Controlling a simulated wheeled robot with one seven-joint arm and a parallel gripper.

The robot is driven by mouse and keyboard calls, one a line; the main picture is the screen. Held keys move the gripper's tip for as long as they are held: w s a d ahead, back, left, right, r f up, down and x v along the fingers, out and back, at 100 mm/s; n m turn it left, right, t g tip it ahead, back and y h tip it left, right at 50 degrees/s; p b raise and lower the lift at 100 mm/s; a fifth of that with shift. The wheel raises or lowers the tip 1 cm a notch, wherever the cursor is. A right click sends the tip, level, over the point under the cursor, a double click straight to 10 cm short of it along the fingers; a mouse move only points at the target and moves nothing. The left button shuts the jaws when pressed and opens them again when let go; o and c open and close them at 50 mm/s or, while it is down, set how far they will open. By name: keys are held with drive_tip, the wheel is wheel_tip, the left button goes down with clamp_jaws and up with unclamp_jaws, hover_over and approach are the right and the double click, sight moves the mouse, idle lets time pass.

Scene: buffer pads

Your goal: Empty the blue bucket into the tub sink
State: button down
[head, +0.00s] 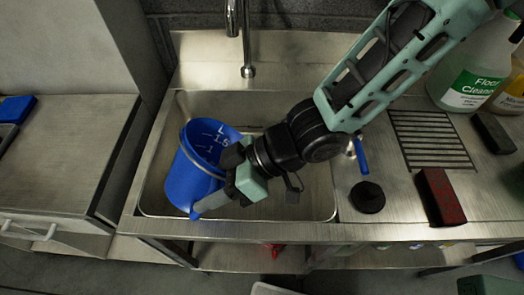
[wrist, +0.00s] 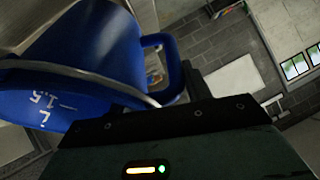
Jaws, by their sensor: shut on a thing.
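The blue bucket (head: 187,178) is over the left part of the metal tub sink (head: 300,185), tilted, with its mouth toward the upper right. White volume marks show on its inside wall. My gripper (head: 232,185) is shut on the bucket at its right side. In the wrist view the bucket (wrist: 90,50) fills the upper left, with its wire bail across it and a blue handle at the right. The gripper (wrist: 175,110) is at the handle's near end; the exact grip is hidden. I cannot see any contents in the bucket.
A chrome faucet (head: 246,40) stands behind the sink. On the right counter are a black stopper (head: 368,197), a dark red block (head: 440,196), a floor cleaner bottle (head: 471,70) and a drain grille (head: 430,139). A metal cabinet (head: 65,150) stands at the left.

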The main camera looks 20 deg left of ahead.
drive_tip(key=s+a+r+n+t+h, duration=0.1)
drive_tip(key=s+a+t+h, duration=0.3)
drive_tip(key=a+t+h, duration=0.1)
drive_tip(key=shift+s, duration=0.35)
idle(0.3)
drive_tip(key=shift+r, duration=0.1)
